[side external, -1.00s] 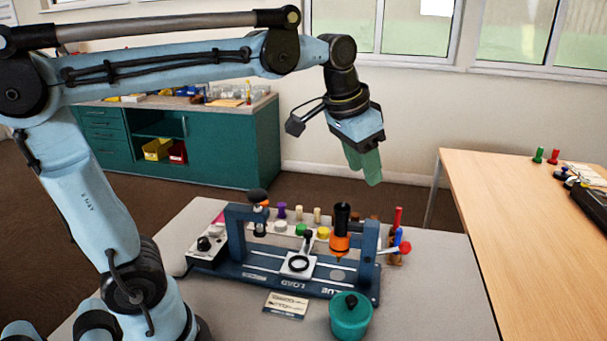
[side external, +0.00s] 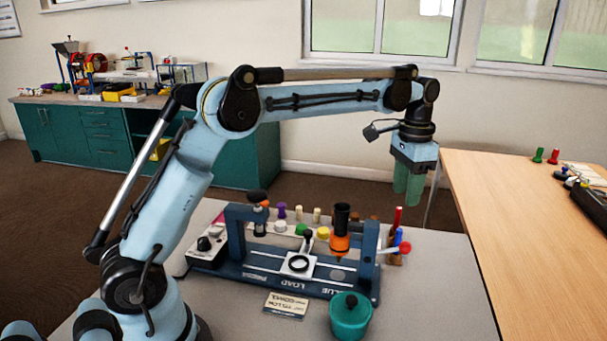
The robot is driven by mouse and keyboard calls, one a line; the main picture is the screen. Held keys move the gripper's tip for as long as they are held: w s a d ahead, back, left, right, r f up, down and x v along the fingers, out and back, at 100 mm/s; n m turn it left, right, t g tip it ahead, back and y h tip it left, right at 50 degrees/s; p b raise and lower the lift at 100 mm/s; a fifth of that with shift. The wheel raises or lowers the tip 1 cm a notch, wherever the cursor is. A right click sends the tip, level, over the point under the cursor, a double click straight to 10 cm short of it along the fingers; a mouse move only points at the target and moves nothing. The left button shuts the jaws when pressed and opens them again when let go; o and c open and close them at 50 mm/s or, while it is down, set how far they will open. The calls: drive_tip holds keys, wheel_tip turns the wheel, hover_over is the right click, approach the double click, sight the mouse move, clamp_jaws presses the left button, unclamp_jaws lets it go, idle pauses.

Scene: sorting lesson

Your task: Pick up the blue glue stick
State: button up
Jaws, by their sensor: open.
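A small blue piece (side external: 398,237), which looks like the blue glue stick, is at the right end of the bench fixture. It sits among red pieces and is too small to make out fully. A red stick (side external: 397,215) stands just behind it, and a round red end (side external: 405,248) shows in front. My gripper (side external: 407,194) points down with its green fingers open and empty. In the picture it is above the blue piece, apart from it.
The dark blue fixture (side external: 255,271) with uprights and an orange-black tool (side external: 340,230) stands on the grey table (side external: 440,290). A wooden table (side external: 530,230) is at the right.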

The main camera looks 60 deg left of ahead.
sight(397, 241)
wheel_tip(397, 241, down, 14)
drive_tip(key=shift+f, duration=0.1)
idle(0.7)
drive_tip(key=shift+c, duration=0.4)
clamp_jaws()
